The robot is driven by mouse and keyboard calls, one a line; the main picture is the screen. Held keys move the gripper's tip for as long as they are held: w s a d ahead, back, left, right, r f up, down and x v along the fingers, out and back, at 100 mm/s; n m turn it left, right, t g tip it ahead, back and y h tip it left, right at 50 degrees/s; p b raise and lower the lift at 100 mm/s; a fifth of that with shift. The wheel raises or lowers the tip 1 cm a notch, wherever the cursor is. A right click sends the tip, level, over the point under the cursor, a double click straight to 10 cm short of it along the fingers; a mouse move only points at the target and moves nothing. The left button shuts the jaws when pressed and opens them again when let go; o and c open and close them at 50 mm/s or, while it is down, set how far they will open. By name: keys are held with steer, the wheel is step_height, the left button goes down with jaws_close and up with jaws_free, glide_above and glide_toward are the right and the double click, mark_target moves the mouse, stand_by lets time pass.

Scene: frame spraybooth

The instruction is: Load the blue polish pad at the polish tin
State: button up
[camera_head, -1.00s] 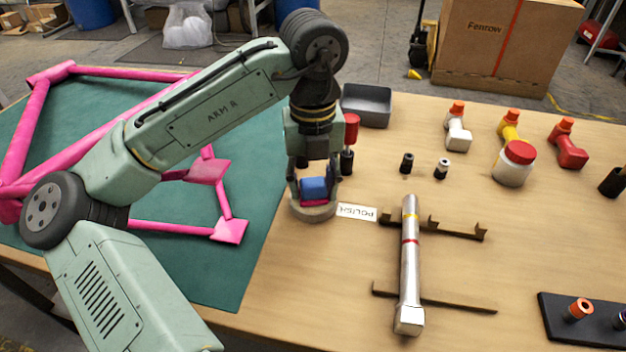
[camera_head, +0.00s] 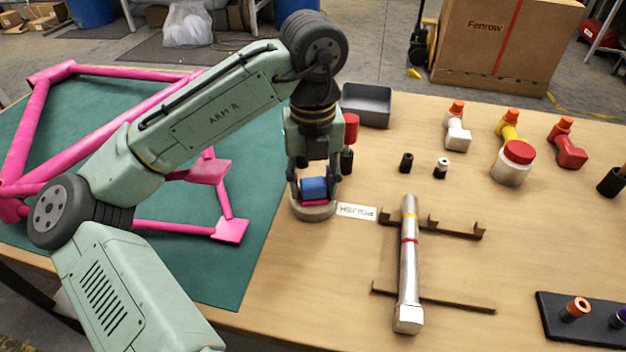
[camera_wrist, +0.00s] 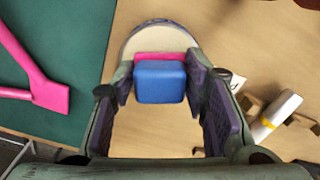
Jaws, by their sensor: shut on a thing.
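The blue polish pad (camera_head: 314,188) is a small blue block with a pink layer below it. My gripper (camera_head: 315,190) is shut on it, with a finger on each side. The pad also shows between my fingers in the wrist view (camera_wrist: 160,82). The polish tin (camera_head: 313,212) is a round, pale, low tin just beneath the pad. The tin's curved rim (camera_wrist: 158,28) shows beyond the pad in the wrist view. The pad's pink underside is at or very close to the tin's top; I cannot tell whether they touch.
A red-topped tool (camera_head: 350,130) and a grey bin (camera_head: 367,105) stand behind my gripper. A pink frame (camera_head: 145,100) lies on the green mat at left. A metal tube (camera_head: 408,265) rests on brackets at right.

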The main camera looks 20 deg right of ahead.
mark_target(313, 180)
steer(key=shift+f, duration=0.15)
step_height(313, 180, up, 5)
steer(key=p, duration=0.5)
steer(key=shift+r+p, duration=0.2)
steer(key=shift+p, duration=0.15)
steer(key=shift+r, duration=0.9)
